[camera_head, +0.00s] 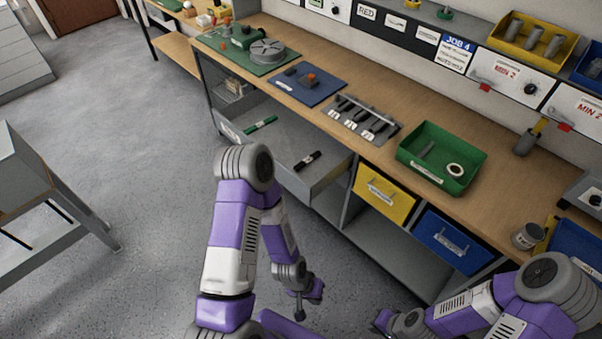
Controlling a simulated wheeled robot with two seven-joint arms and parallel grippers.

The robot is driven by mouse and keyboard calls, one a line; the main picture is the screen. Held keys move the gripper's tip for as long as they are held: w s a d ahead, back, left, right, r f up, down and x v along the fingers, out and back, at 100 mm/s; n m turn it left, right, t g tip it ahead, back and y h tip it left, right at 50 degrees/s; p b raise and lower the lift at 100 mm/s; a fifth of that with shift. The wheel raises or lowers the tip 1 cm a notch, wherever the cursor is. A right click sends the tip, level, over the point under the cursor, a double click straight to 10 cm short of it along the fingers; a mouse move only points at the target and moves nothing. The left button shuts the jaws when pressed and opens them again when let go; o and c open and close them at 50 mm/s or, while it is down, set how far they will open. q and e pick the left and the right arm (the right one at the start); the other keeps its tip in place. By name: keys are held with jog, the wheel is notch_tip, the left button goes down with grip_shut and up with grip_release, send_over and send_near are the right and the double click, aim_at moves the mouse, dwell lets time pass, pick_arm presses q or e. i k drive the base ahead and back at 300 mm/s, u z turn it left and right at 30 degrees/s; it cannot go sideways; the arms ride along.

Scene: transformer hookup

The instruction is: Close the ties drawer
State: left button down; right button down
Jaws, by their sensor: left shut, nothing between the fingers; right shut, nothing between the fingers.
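A grey drawer (292,137) stands open under the bench, pulled out towards the aisle. A green-banded item (260,124) and a black item with a pale label (307,161) lie inside. I cannot read the drawer's label, so I cannot confirm that it is the ties drawer. My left arm's raised elbow hides part of the drawer front. My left gripper (311,292) is shut and empty, low in front of the bench and apart from the drawer. My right gripper (382,320) is shut and empty near the bottom edge, partly hidden by its arm.
A yellow drawer (384,194) and a blue drawer (453,241) sit closed to the right. The benchtop holds a green tray (441,157), a grey rack (361,120) and a blue mat (308,84). A grey table (22,190) stands at left, with open floor between.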

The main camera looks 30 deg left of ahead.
aim_at(291, 138)
jog(key=u, duration=0.35)
jog(key=i, duration=1)
jog(key=u, duration=0.85)
